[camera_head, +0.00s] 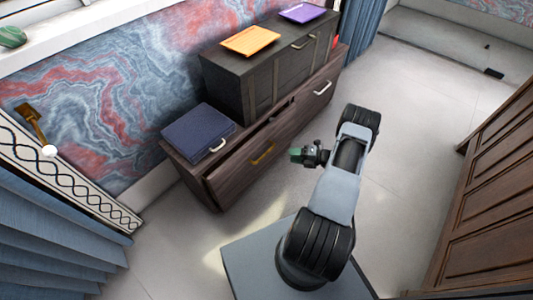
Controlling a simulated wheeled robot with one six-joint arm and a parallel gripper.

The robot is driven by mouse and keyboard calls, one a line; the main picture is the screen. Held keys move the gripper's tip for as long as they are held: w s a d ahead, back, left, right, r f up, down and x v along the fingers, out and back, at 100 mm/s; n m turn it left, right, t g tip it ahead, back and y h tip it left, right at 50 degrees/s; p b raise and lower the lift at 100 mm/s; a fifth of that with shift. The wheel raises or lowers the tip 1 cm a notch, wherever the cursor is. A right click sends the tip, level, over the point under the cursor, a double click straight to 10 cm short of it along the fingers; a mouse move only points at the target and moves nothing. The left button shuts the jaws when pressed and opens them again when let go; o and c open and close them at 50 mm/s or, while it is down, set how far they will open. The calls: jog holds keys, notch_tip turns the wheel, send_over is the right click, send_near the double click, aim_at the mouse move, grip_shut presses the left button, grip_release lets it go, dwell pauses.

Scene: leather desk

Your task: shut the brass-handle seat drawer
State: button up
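The brass-handle seat drawer (236,178) is in the left part of a low dark wooden bench (320,100). Its front stands out from the bench, with a dark gap behind its top edge, so it is partly open. The brass handle (263,155) is on its front. My gripper (297,155) is to the right of the handle, in front of the bench, and appears apart from the drawer. Its green tip points left toward the drawer. It is too small to tell whether the fingers are open or shut.
A second drawer with a silver handle (323,88) is at the bench's right. A blue box (195,132) and a dark cabinet (225,85) stand on the bench. Orange (250,41) and purple (302,13) trays lie on the cabinet. Floor (410,130) is clear toward the brown wooden furniture (495,200).

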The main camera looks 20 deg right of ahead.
aim_at(266, 153)
jog(key=shift+m+t, duration=0.5)
jog(key=shift+m, duration=0.2)
jog(key=b+x, duration=0.1)
jog(key=x, duration=0.3)
jog(key=f+b+x, duration=0.1)
jog(key=x, duration=0.4)
jog(key=b+x, duration=0.1)
jog(key=x, duration=0.3)
jog(key=shift+f, duration=0.4)
grip_shut()
